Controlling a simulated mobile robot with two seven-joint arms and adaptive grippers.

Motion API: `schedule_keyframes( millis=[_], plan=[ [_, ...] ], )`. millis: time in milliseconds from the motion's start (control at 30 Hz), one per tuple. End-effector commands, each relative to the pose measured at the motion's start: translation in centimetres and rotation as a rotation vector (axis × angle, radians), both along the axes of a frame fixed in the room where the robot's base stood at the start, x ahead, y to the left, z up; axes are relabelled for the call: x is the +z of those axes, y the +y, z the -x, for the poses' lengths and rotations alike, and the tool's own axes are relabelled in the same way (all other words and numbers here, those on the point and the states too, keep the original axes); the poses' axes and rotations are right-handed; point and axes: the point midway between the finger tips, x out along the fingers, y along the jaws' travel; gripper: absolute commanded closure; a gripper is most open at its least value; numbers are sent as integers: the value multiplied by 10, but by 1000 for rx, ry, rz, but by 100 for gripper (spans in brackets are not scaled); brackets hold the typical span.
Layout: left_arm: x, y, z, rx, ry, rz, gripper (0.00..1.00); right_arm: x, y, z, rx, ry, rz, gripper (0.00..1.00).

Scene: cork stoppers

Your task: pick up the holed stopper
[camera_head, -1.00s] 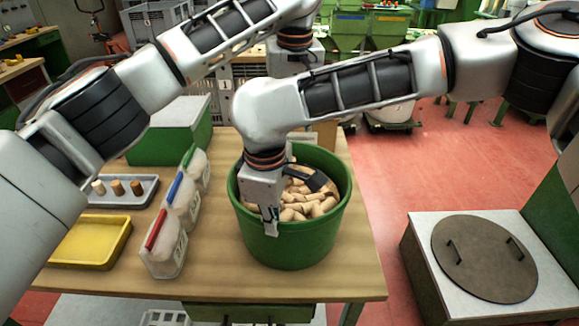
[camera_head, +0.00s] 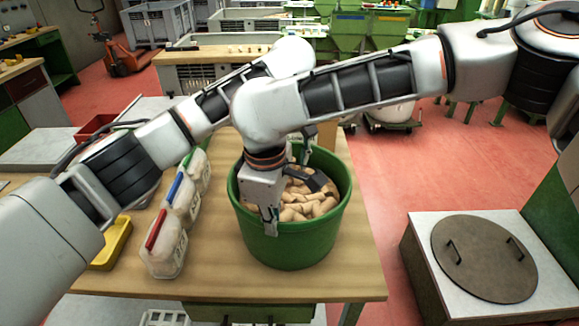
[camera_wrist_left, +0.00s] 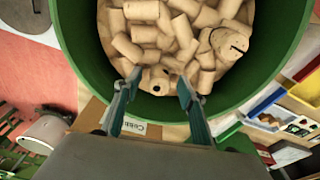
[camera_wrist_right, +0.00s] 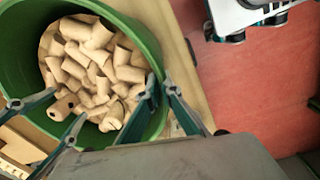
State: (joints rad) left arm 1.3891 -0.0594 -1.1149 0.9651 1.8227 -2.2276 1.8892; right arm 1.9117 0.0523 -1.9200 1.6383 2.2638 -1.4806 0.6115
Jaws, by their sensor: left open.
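Many tan cork stoppers (camera_head: 318,207) fill a green bucket (camera_head: 290,248) on the table. In the left wrist view, the holed stopper (camera_wrist_left: 156,82) with a dark hole lies on the near side of the pile. My left gripper (camera_wrist_left: 158,82) is open and points down into the bucket, its fingertips on either side of this stopper. It is mostly hidden in the head view; its fingers show at the left of the right wrist view. My right gripper (camera_wrist_right: 161,88) is shut on the bucket's rim, one finger outside the wall.
Clear bins with red, blue and green edges (camera_head: 165,250) stand left of the bucket. A yellow tray (camera_head: 112,245) is partly behind my left arm. A slotted stopper (camera_wrist_left: 232,42) lies in the pile. A lidded box (camera_head: 485,260) stands on the floor right.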

Motion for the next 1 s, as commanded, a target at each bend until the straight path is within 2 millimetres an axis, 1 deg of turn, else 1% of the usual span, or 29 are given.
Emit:
schedule_keyframes(
  millis=[200, 233, 333, 367, 667, 767, 867, 1000],
  plan=[
    [-1, 0, 0, 0, 1, 1, 59, 1, 0, -1, -1, -3, 0, 100],
    [-1, 0, 0, 0, 0, 1, 62, 1, 0, -1, -1, -3, 0, 100],
    [-1, 0, 0, 0, 1, 1, 83, 1, 0, -1, -1, -3, 0, 100],
    [-1, 0, 0, 0, 1, 1, 87, 1, 0, -1, -1, -3, 0, 100],
    [-1, 0, 0, 0, 0, 1, 87, 1, 0, -1, -1, -3, 0, 100],
    [3, 0, 0, 0, -1, 1, 87, 1, 0, -1, -1, -3, 0, 100],
    [14, -1, -1, 0, -1, 2, 87, 1, 0, -1, -1, -3, 0, 100],
    [42, -1, -1, 0, -3, 1, 87, 1, 0, -1, -1, -3, 0, 100]
  ],
)
